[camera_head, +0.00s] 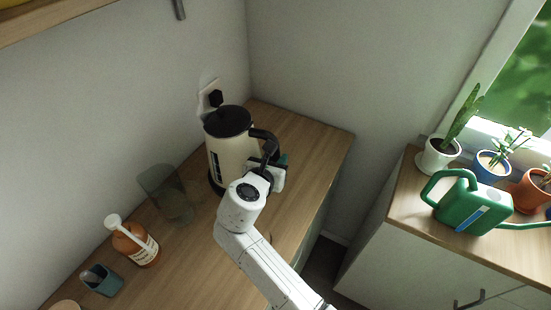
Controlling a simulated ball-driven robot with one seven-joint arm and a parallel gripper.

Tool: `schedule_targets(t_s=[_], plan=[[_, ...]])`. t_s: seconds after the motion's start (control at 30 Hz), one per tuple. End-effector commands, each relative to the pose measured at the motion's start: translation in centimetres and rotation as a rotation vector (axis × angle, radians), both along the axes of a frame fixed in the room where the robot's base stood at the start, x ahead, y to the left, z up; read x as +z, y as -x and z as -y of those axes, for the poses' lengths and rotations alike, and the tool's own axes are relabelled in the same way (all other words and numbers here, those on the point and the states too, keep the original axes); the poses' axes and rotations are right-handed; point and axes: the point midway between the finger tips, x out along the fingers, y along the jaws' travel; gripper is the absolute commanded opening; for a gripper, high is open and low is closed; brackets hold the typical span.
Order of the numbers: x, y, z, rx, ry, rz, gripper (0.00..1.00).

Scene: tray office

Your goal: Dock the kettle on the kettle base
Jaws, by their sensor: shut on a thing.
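A cream kettle (228,157) with a black lid and black handle stands upright at the back of the wooden counter, near the wall corner. My gripper (268,160) is at the right side of the kettle, shut on its black handle. My white wrist hides part of the kettle's lower right side.
A wall socket with a black plug (215,97) is behind the kettle. A green watering can (474,205) and potted plants are on the right cabinet.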

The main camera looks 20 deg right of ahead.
Motion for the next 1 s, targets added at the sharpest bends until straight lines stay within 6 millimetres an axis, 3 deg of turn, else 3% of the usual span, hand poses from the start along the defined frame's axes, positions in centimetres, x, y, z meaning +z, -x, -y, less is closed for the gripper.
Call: schedule_targets(t_s=[1.0], plan=[[-0.11, -0.12, -0.07, 0.001, -0.001, 0.009, 0.00]])
